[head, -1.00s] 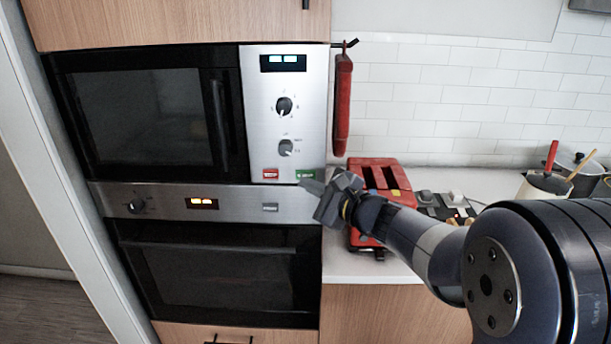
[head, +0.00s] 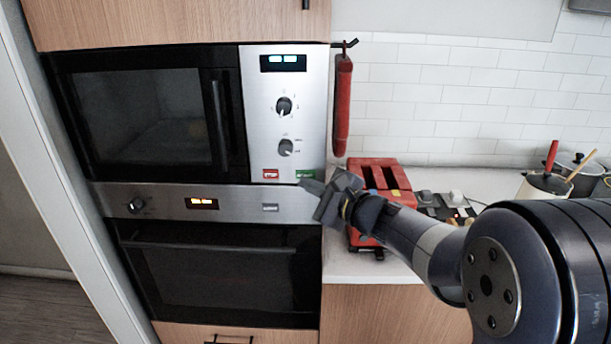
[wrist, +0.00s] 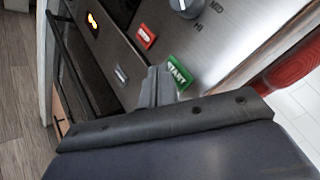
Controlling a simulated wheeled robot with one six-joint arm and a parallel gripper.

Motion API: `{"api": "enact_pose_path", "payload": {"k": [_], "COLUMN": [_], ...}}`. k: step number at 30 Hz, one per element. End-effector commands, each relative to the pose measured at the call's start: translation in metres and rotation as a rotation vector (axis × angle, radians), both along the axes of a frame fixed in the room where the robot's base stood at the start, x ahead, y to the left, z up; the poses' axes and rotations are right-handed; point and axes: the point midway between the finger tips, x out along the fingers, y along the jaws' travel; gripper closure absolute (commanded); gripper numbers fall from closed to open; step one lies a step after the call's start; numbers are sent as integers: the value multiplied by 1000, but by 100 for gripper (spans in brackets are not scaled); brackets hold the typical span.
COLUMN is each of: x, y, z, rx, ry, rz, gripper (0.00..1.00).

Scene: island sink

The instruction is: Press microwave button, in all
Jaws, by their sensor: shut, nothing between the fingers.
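The microwave (head: 284,70) is built into the wall unit, with a silver panel on its right side. A green START button (head: 305,174) and a red STOP button (head: 270,174) sit low on that panel. Both also show in the wrist view: START (wrist: 179,73) and STOP (wrist: 146,36). My gripper (head: 309,185) is shut and empty, its tips at the lower edge of START. In the wrist view its tips (wrist: 156,82) overlap the button's left side. I cannot tell whether they touch it. The microwave door is shut and its interior looks faintly lit.
An oven (head: 220,277) with its own panel is below the microwave. A red toaster (head: 371,174) stands on the counter close to my gripper. A pot (head: 544,186) stands farther right.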

Motion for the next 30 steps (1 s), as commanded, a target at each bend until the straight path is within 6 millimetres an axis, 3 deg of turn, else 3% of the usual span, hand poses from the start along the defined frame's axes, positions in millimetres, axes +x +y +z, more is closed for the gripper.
{"api": "enact_pose_path", "payload": {"k": [30], "x": [9], "y": [0], "z": [0], "rx": [0], "ry": [0], "rz": [0], "gripper": [100]}}
